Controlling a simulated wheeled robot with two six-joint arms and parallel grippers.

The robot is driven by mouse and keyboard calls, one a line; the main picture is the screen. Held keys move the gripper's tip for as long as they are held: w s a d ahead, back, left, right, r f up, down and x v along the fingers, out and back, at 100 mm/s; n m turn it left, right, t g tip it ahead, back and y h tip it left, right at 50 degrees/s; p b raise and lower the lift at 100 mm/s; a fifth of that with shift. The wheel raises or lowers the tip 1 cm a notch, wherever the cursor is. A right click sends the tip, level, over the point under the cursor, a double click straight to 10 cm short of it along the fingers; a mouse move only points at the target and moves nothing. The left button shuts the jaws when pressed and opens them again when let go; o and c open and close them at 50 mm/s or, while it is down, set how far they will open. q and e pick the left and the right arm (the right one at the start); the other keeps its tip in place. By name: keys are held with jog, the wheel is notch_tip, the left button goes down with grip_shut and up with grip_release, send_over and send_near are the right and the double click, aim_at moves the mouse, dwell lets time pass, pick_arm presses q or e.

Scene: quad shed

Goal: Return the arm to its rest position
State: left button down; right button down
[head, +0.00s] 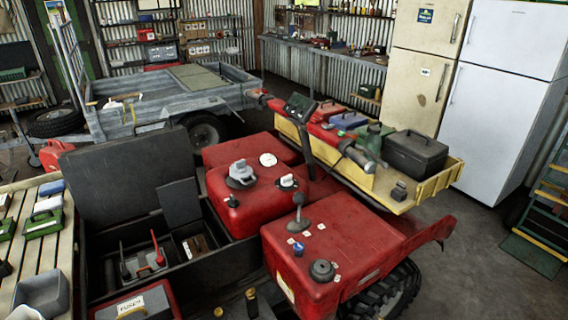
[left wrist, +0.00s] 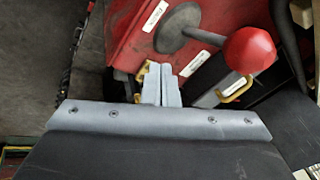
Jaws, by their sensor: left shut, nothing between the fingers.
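My left gripper (left wrist: 162,82) shows in the left wrist view, its two grey fingers together with nothing between them. Ahead of it is a red panel (left wrist: 130,38) with white labels. A lever with a red ball knob (left wrist: 249,50) rises from a dark round base close to the fingertips, on the right. I cannot tell whether the fingers touch anything behind them. I cannot make out either gripper in the head view.
In the head view, a red quad (head: 330,235) stands in the middle, with an open black box (head: 120,195) to its left. A slatted bench (head: 30,250) lies at far left. A yellow-edged tray (head: 400,200) holds tools. Bare floor (head: 470,265) shows at right.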

pick_arm(q)
jog(key=s+d+r+n, duration=0.1)
jog(key=s+r+n, duration=0.3)
jog(key=s, duration=0.5)
notch_tip(320, 180, down, 27)
jog(key=a+n+g+b, duration=0.1)
jog(key=g+b, duration=0.1)
jog(key=s+d+f+g+h, duration=0.1)
jog(key=s+f, duration=1.4)
jog(key=f, duration=0.2)
jog(key=shift+f+b, duration=0.15)
jog(key=shift+b, duration=0.3)
